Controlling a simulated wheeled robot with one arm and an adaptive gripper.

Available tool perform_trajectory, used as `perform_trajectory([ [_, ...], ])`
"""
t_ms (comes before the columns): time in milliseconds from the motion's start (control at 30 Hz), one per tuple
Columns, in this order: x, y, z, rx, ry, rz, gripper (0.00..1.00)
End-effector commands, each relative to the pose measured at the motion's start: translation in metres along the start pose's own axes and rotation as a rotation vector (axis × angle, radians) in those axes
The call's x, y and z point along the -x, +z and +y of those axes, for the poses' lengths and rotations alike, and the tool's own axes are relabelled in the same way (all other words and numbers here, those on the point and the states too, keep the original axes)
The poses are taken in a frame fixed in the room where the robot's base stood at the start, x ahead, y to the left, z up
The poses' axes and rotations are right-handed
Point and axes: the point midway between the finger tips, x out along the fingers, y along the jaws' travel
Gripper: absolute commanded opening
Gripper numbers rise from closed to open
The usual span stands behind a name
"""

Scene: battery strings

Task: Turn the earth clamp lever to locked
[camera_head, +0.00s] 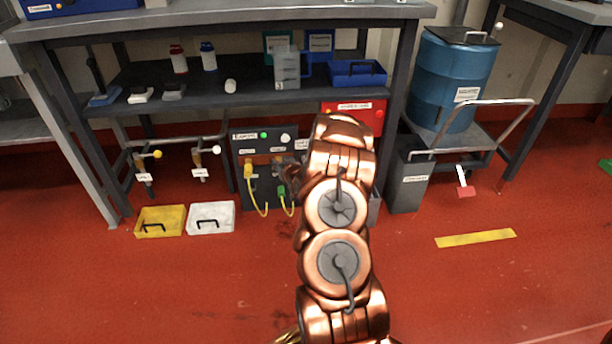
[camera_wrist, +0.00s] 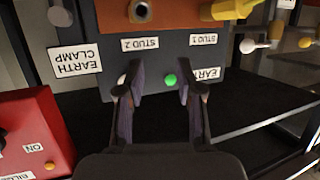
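The dark-fronted unit with the studs and lamps (camera_head: 258,184) stands under the bench in the head view, partly behind my arm. In the wrist view, its panel is upside down. The EARTH CLAMP label (camera_wrist: 76,59) is at the left, with a pale round knob (camera_wrist: 60,16), probably of the clamp lever, near the top edge above it. The lever's setting cannot be told.
A red box (camera_head: 355,112) sits beside the unit and shows in the wrist view (camera_wrist: 36,130). A yellow plug (camera_wrist: 228,10) and a copper stud (camera_wrist: 140,11) are on the panel. Yellow cables (camera_head: 250,190) hang in front. Yellow (camera_head: 160,222) and white trays (camera_head: 211,218) lie left.

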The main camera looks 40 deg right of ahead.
Motion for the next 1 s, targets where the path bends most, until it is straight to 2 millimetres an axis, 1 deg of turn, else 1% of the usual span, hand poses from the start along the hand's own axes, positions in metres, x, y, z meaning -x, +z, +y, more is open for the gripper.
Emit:
perform_trajectory([
  [33, -0.006, 0.025, 0.017, -0.006, 0.018, 0.031, 0.36],
  [200, -0.013, 0.062, 0.064, -0.010, 0.065, 0.165, 0.36],
  [300, -0.011, 0.082, 0.085, -0.011, 0.088, 0.228, 0.36],
  [400, -0.007, 0.096, 0.100, -0.010, 0.104, 0.275, 0.36],
  [533, -0.003, 0.103, 0.111, -0.007, 0.116, 0.316, 0.36],
  [667, -0.005, 0.104, 0.115, -0.004, 0.119, 0.330, 0.36],
  [767, -0.013, 0.101, 0.115, 0.000, 0.118, 0.333, 0.36],
  [1000, -0.044, 0.093, 0.119, -0.001, 0.118, 0.332, 0.36],
])
